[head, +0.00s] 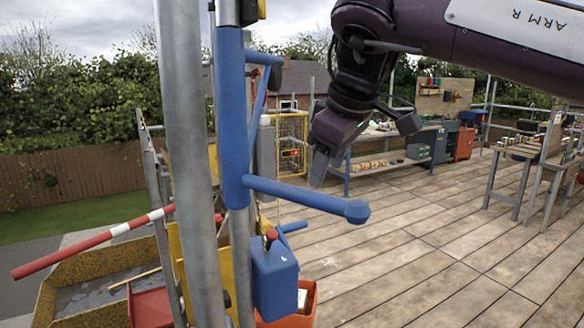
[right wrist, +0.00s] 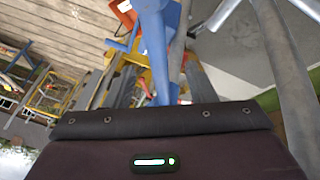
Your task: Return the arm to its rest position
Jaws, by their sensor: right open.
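My right arm (head: 480,35), dark purple with a white "ARM R" panel, comes in from the upper right of the head view and bends downward at the wrist. My right gripper (head: 319,168) points down in the middle of the view, just behind or beside a blue horizontal bar (head: 300,196); I cannot tell the exact gap. Its jaws are open and I see nothing held in them. In the right wrist view the dark gripper body (right wrist: 160,140) fills the bottom, with a blue post (right wrist: 156,50) beyond it. My left gripper is not in view.
A grey scaffold pole (head: 187,150) stands close in front. A blue container (head: 274,280) hangs below the bar, above an orange bin (head: 300,308). A red-and-white rail (head: 90,243) lies left.

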